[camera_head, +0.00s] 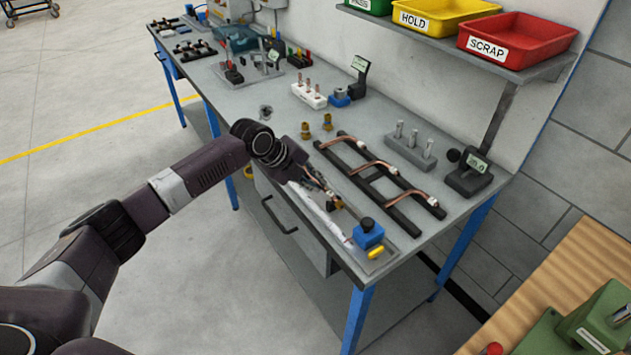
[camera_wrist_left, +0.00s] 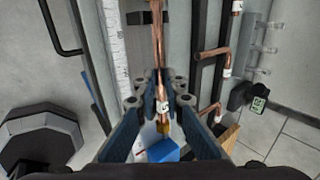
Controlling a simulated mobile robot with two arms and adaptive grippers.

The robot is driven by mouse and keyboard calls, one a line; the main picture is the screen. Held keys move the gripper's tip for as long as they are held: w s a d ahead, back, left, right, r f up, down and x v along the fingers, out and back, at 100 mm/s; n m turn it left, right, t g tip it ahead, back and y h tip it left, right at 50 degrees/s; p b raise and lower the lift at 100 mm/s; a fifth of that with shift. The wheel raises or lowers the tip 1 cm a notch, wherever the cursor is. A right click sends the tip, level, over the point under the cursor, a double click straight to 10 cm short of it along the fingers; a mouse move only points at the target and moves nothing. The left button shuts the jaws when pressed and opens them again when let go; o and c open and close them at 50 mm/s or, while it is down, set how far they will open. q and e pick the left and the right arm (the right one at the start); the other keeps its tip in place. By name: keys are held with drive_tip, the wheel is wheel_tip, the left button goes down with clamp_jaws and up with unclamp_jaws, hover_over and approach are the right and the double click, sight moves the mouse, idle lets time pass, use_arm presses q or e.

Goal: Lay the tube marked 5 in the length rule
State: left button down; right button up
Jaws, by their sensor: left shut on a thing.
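My left gripper (camera_head: 325,192) is shut on a copper tube (camera_wrist_left: 157,50), which runs lengthwise between the fingers in the left wrist view. The tube has a small white mark near the fingertips, too small to read. The length rule (camera_wrist_left: 112,45) is a pale scale strip just left of the tube in the left wrist view. In the head view the rule (camera_head: 338,232) lies along the bench's front edge, partly hidden by my gripper. Its blue stop block (camera_head: 368,234) is at the near end and also shows in the left wrist view (camera_wrist_left: 163,151). I cannot tell whether the tube touches the rule.
A black rack (camera_head: 375,189) beside the rule holds bent copper tubes (camera_head: 408,194). A grey block with pegs (camera_head: 410,145) and a gauge with a display (camera_head: 469,174) stand behind it. The red SCRAP tray (camera_head: 518,40) is on the shelf above.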

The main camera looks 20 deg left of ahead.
use_arm(q)
drive_tip(key=shift+f, duration=0.3)
drive_tip(key=c, duration=1.9)
unclamp_jaws()
drive_tip(key=shift+c, duration=0.2)
drive_tip(key=v, duration=1.2)
drive_tip(key=shift+d, duration=0.1)
